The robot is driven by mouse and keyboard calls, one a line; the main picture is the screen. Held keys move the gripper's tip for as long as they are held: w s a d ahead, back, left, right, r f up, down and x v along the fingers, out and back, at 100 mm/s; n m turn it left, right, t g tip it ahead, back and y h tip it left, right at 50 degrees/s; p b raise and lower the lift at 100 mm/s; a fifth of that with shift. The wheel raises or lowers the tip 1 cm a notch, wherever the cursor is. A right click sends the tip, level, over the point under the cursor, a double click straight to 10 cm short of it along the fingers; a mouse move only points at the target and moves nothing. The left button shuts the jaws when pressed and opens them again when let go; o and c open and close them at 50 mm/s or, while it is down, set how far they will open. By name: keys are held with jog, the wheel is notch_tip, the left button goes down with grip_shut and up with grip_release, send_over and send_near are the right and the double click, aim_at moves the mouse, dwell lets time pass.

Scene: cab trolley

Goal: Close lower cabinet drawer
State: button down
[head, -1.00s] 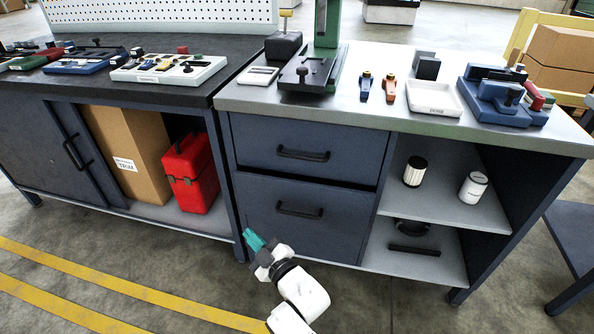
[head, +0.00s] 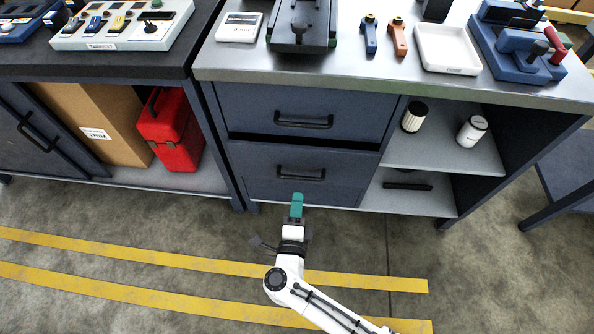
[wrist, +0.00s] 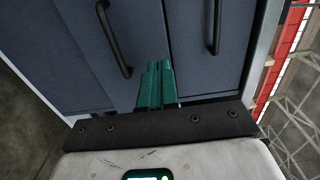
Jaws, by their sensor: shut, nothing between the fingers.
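The lower cabinet drawer (head: 262,178) has a dark blue front with a black bar handle (head: 301,174). A dark gap shows along its top edge, under the upper drawer (head: 255,105). How far the lower drawer stands out is hard to tell. My gripper (head: 297,198), with teal fingers, is shut and empty. In the head view it overlaps the lower part of the drawer front, below the handle. In the wrist view the fingertips (wrist: 158,66) point at the drawer fronts, between the lower handle (wrist: 114,40) and upper handle (wrist: 217,25). Contact cannot be told.
Open shelves (head: 440,155) with two small cylinders stand right of the drawers. A red toolbox (head: 170,132) and a cardboard box (head: 100,120) sit in the left cabinet. Tools and a white tray (head: 446,50) lie on the worktop. The floor in front, with yellow stripes, is clear.

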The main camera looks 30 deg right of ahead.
aim_at(303, 151)
jog(key=b+x, duration=0.1)
jog(key=x, duration=1.2)
jog(key=shift+w+d, duration=0.1)
jog(key=shift+w, duration=0.1)
jog(key=b+x, duration=0.1)
jog(key=x, duration=0.3)
jog(key=shift+w+d+f+b, duration=0.1)
jog(key=shift+w+b, duration=0.05)
jog(key=shift+b, duration=0.2)
jog(key=shift+w+r, duration=0.1)
jog(key=shift+r, duration=0.15)
